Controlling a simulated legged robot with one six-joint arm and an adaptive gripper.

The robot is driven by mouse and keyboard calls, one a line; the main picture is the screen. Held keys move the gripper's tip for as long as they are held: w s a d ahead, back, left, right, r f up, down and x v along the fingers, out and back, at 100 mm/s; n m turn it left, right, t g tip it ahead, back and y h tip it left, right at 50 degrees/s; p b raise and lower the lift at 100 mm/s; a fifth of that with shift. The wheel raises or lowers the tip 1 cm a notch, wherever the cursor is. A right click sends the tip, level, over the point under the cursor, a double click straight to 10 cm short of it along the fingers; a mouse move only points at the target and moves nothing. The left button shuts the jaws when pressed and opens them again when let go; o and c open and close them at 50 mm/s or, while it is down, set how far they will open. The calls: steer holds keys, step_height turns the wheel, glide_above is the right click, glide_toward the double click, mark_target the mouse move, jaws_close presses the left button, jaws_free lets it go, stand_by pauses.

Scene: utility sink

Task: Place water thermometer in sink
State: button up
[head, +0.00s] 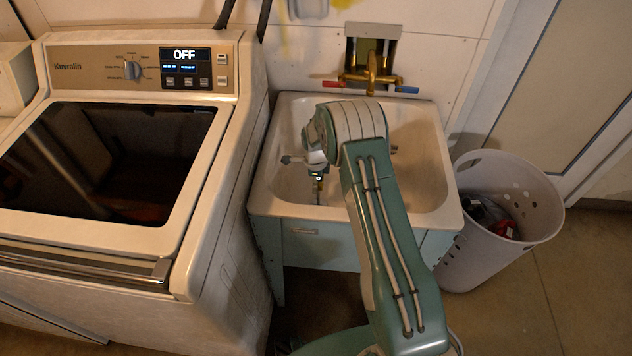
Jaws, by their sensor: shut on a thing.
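The sink (434,197) is a white basin on a pale blue cabinet, with a brass faucet (371,76) on the wall behind it. My arm reaches over the basin from the front. My gripper (318,172) is over the left part of the basin, pointing down, and is shut on the water thermometer (319,183). The thermometer is small and dark with a yellowish part and a thin lower end. Whether its lower end touches the basin floor I cannot tell. My arm hides the middle of the basin.
A washing machine (230,120) with a display reading OFF stands close to the left of the sink. A white laundry basket (540,215) with clothes stands to the right. The faucet's red and blue handles stick out over the sink's back edge.

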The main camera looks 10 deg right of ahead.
steer(key=o, duration=1.2)
step_height(320, 180, up, 12)
steer(key=shift+r, duration=0.1)
steer(key=s+r+n+t, duration=0.1)
steer(key=s+r+n, duration=0.5)
steer(key=r, duration=0.5)
steer(key=s+r+n+t, duration=0.2)
steer(key=s+r+n, duration=0.2)
steer(key=s+r, duration=0.55)
steer(key=shift+s+d+r+n+t, duration=0.1)
steer(key=shift+s+r+n+t, duration=0.35)
steer(key=shift+s+r+n, duration=2.15)
steer(key=shift+s+d+f+n+t, duration=0.1)
steer(key=shift+s+n+t, duration=0.75)
steer(key=shift+s, duration=3.7)
steer(key=shift+s+d+r+n, duration=0.1)
steer(key=shift+s+r+n, duration=1.25)
steer(key=shift+s+n, duration=1.6)
